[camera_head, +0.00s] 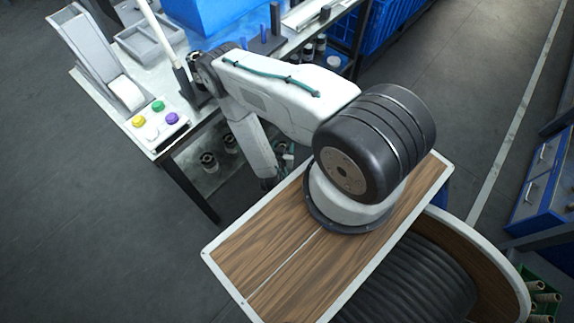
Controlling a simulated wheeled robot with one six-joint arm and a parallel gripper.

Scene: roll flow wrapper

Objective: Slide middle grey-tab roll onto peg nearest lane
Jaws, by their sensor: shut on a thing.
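My gripper is not visible; my arm's upper link hides what lies behind and below it, and the far end of the arm cannot be made out. No roll in a grip can be seen. Small dark-and-white rolls (208,161) stand on the lower shelf under the bench. More roll-like pieces (333,62) stand at the bench's right end. Their tabs are too small to tell apart. A dark stand with an upright post (268,42) and small blue uprights stands on the bench. I cannot tell which upright is the peg nearest the lane.
The bench (182,132) carries a pale sloped machine part (96,55), a grey tray (150,40), coloured buttons (158,106) and a blue bin (205,14). Blue crates (385,25) stand behind. A blue cabinet (545,185) is at right. Floor at left is clear.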

